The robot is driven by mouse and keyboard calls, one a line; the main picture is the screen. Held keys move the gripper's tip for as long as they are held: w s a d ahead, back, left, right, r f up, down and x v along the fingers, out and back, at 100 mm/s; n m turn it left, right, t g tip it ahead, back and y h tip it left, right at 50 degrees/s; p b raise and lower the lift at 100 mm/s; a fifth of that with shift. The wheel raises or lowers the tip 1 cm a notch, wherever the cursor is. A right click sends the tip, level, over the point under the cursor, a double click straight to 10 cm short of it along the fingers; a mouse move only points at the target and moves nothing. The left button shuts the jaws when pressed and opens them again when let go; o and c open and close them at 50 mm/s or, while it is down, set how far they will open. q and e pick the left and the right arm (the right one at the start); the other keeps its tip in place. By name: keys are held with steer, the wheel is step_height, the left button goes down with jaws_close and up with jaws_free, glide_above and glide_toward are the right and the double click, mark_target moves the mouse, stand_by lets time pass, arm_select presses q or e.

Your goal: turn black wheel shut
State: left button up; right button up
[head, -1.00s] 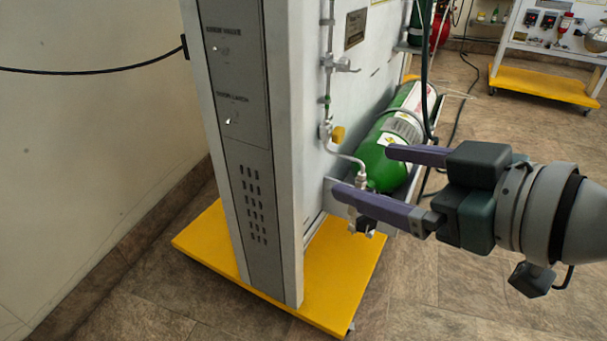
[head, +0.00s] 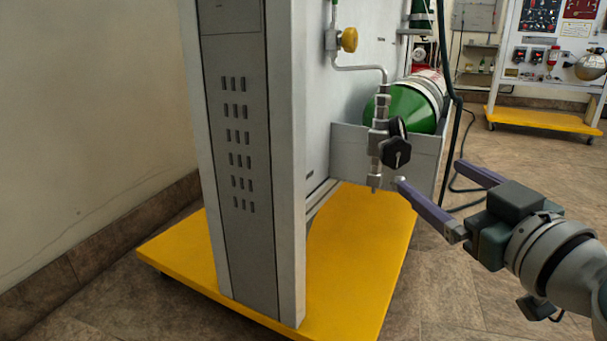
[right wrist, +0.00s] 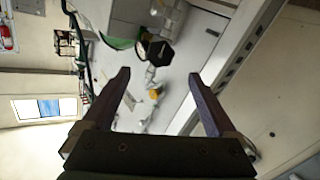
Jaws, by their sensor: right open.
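The black wheel (head: 397,152) is a lobed knob on a metal valve assembly (head: 378,140) in front of the green cylinder (head: 408,105). In the right wrist view the black wheel (right wrist: 158,52) appears beyond the fingertips, near the middle of the gap between them. My right gripper (head: 430,175) comes in from the right in the head view. Its two purple fingers are apart and empty, with the nearer fingertip just below and right of the wheel. The right gripper (right wrist: 158,76) also shows open in the right wrist view. My left gripper is not in view.
The grey trainer cabinet (head: 240,230) stands on a yellow base (head: 355,260). A yellow knob (head: 349,40) sits on the pipe above the wheel. A dark hose (head: 455,130) hangs behind my right gripper. Another trainer (head: 545,65) stands at the back right.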

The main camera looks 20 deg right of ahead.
mark_target(398, 154)
steer(key=w, duration=0.3)
steer(key=w+b, duration=0.1)
steer(key=w, duration=0.2)
steer(key=w+d, duration=0.1)
steer(key=w, duration=0.2)
steer(key=shift+w+d+b, duration=0.1)
steer(key=shift+w+b, duration=0.2)
steer(key=shift+b, duration=0.1)
steer(key=c, duration=1.4)
steer(key=shift+o, duration=0.2)
